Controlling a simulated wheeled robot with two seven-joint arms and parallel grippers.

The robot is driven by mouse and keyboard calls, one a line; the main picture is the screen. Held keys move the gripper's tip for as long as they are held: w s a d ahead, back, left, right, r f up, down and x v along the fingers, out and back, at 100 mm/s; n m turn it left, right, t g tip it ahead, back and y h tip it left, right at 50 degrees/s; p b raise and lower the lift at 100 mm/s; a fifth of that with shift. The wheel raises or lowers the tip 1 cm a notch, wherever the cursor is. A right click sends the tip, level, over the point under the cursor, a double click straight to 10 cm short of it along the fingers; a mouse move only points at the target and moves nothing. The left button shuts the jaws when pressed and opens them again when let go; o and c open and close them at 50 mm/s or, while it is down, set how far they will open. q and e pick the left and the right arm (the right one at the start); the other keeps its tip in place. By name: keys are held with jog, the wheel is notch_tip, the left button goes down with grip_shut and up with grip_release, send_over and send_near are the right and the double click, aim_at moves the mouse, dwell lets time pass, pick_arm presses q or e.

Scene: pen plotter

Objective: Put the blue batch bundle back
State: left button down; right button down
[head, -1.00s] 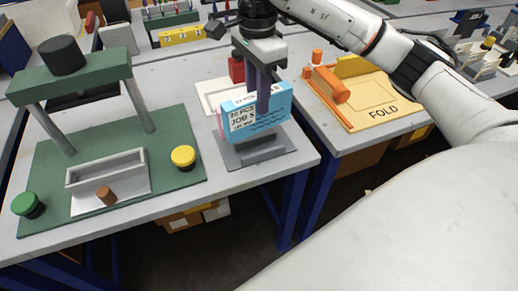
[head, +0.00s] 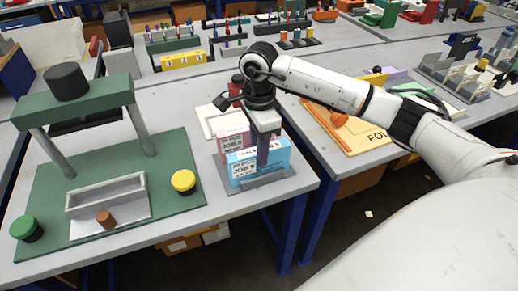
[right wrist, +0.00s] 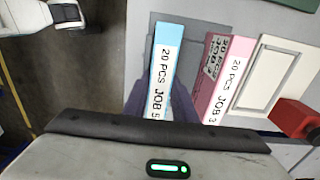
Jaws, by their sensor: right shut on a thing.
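The blue batch bundle (head: 275,160) stands upright over the grey holder (head: 235,207) at the front right of the near table. My right gripper (head: 263,160) points down and is shut on it, with a finger across its labelled face. In the right wrist view, the fingers lie on both sides of the blue bundle (right wrist: 162,65). A pink bundle (head: 232,140) stands just behind and left of it, apart from it in the right wrist view (right wrist: 222,75). Whether the blue bundle's bottom touches the holder is unclear. My left gripper is not in view.
A green press (head: 85,88) with a grey tray (head: 105,195), a yellow button (head: 183,181) and a green button (head: 26,228) stands to the left. A white frame (head: 215,122) lies behind the bundles. An orange folding board (head: 370,140) lies on the right table.

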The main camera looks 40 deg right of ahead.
jog(key=shift+f, duration=0.15)
jog(key=c, duration=1.5)
grip_release()
jog(key=shift+o, duration=0.2)
jog(key=shift+r, duration=0.2)
notch_tip(320, 180, up, 12)
jog(key=b, duration=0.1)
jog(key=shift+s+f, duration=0.1)
